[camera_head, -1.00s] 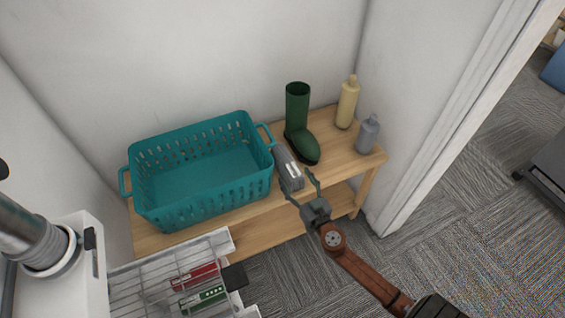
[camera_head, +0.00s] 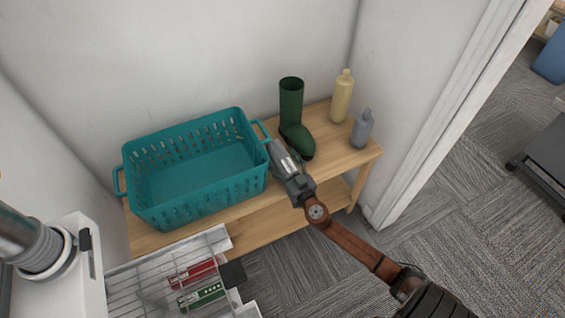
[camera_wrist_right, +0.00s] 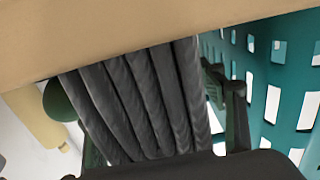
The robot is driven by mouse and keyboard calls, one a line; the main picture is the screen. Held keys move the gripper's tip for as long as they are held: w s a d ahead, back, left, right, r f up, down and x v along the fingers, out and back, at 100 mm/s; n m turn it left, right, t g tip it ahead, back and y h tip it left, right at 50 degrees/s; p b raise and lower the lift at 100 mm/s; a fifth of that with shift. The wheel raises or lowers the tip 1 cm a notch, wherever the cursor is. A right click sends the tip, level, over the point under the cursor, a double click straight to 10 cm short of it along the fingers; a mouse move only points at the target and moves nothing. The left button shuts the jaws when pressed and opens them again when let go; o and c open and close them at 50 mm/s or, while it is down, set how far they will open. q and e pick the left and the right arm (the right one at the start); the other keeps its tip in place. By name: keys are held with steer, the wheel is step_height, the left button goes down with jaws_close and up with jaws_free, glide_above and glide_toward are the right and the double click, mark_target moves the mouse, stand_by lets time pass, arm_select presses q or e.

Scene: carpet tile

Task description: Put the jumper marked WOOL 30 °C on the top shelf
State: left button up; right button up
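A grey folded garment (camera_head: 283,158) stands on the upper board of a wooden shelf unit (camera_head: 240,208), between the teal basket and the green boot. Its folds (camera_wrist_right: 135,100) fill the middle of the right wrist view. I cannot read any WOOL 30 °C marking on it. My right gripper (camera_head: 288,172) is at the near end of the garment, with its fingers along the two sides. One dark finger (camera_wrist_right: 228,95) shows close beside the folds in the wrist view; whether both fingers press on it is unclear. My left gripper is not in view.
A teal basket (camera_head: 205,200) stands close on the left, a green boot (camera_head: 292,110) on the right. A yellow bottle (camera_head: 342,98) and a grey bottle (camera_head: 362,130) stand further right. A white wire rack (camera_head: 140,283) holds red and green boxes at front left. The lower shelf looks mostly empty.

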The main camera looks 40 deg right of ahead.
steer(key=c, duration=1.3)
steer(key=shift+c, duration=1.4)
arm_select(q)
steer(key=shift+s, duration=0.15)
arm_select(e)
steer(key=shift+r, duration=0.1)
